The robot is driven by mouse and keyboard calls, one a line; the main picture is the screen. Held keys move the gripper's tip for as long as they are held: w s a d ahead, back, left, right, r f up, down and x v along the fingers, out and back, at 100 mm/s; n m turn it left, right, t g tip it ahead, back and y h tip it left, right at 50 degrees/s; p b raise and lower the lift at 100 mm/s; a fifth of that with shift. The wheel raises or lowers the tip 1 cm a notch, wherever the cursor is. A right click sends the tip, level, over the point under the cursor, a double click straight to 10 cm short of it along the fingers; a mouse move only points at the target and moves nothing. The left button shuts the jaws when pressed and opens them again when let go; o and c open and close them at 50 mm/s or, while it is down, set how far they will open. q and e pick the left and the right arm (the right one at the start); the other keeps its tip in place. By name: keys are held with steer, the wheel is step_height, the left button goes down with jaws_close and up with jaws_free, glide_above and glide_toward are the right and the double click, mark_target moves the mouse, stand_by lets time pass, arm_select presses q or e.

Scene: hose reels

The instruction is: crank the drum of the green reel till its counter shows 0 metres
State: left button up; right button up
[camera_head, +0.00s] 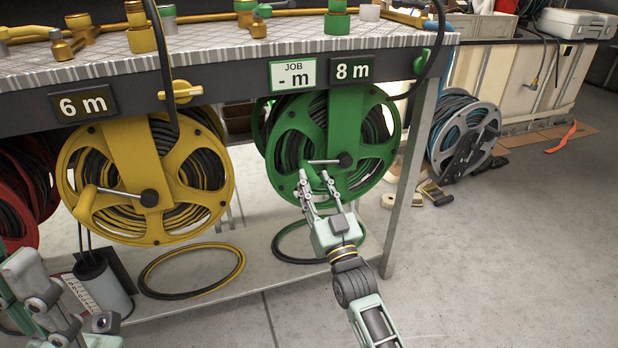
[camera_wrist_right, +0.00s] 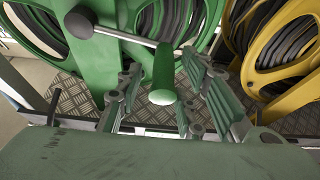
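The green reel (camera_head: 384,128) hangs under the bench, with dark hose wound on its drum. Its counter (camera_head: 352,71) reads 8 m. A silver crank arm (camera_head: 326,161) points left from the dark hub, with a green handle (camera_head: 307,178) at its end. My right gripper (camera_head: 316,186) is at the handle. In the right wrist view, the handle (camera_wrist_right: 164,72) stands between the two spread fingers (camera_wrist_right: 160,98), with gaps on both sides. My left gripper (camera_head: 38,296) is at the lower left, away from the green reel; its finger opening is unclear.
A JOB sign (camera_head: 291,74) reads "- m". The yellow reel (camera_head: 144,180) with a 6 m counter (camera_head: 83,103) stands to the left. A bench leg (camera_head: 406,195) is close right. A green hose loop (camera_head: 291,258) lies below. Open floor lies at right.

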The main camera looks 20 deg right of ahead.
steer(key=shift+b+x, duration=0.3)
steer(key=shift+x, duration=1.2)
steer(key=shift+c, duration=0.4)
jaws_close()
steer(key=shift+r, duration=0.1)
